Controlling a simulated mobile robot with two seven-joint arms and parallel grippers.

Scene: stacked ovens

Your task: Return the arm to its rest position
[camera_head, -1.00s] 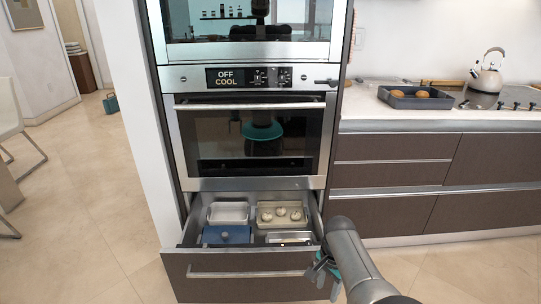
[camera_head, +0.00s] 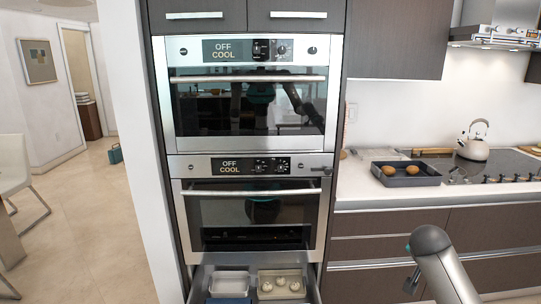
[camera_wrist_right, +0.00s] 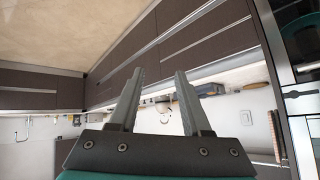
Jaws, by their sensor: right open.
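My right arm (camera_head: 440,262) shows at the lower right of the head view, in front of the kitchen drawers and clear of the open drawer below the ovens. In the right wrist view my right gripper (camera_wrist_right: 158,76) has its two grey fingers spread apart with nothing between them. That view is upside down, with the floor at the top and the counter below the drawer fronts. My left gripper is not in view.
Two stacked ovens (camera_head: 248,100) have shut doors. Below them the drawer is pulled out, holding a white dish (camera_head: 229,282) and a tray (camera_head: 283,292) with several pale round items. A dark tray (camera_head: 406,177) with two brown round items and a kettle (camera_head: 474,145) stand on the counter.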

